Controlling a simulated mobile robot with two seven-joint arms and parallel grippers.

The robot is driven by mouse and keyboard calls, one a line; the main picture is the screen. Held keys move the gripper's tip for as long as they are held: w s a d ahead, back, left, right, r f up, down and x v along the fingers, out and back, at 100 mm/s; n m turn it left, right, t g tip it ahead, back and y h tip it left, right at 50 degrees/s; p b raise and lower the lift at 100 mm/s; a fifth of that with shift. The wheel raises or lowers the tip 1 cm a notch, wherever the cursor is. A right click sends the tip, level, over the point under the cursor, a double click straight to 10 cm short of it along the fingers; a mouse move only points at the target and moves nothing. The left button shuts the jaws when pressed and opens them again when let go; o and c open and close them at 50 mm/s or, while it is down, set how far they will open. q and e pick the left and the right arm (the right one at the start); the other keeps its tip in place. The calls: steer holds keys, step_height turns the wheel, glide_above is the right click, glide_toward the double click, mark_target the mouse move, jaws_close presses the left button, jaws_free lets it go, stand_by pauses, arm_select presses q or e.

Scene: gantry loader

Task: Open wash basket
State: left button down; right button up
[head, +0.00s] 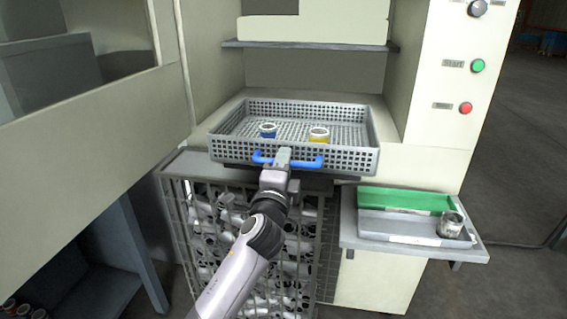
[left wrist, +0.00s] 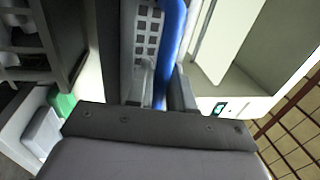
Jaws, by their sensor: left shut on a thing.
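The wash basket (head: 225,148) is a grey perforated tray in the opening of the cream machine, with its front sticking out over the ledge. A blue part (head: 268,130) and a yellow part (head: 319,135) stand inside it. A blue handle (head: 309,163) runs along its front wall. My left gripper (head: 283,156) is shut on the middle of this handle. In the left wrist view the handle (left wrist: 171,45) runs between the fingers, beside the perforated wall (left wrist: 147,30). My right gripper is out of view.
Below stands a wire cage (head: 325,235) full of pale parts. At right, a side shelf (head: 350,230) holds a green tray (head: 405,200), a grey tray (head: 395,226) and a metal cup (head: 450,225). Green (head: 477,66) and red (head: 465,108) buttons sit on the right panel.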

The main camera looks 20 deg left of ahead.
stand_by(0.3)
arm_select(q)
steer(key=c, duration=1.2)
jaws_free()
steer(key=shift+o, duration=0.2)
steer(key=shift+s, duration=0.1)
steer(key=v, duration=0.7)
steer(key=shift+b, duration=0.45)
steer(key=shift+f, duration=0.1)
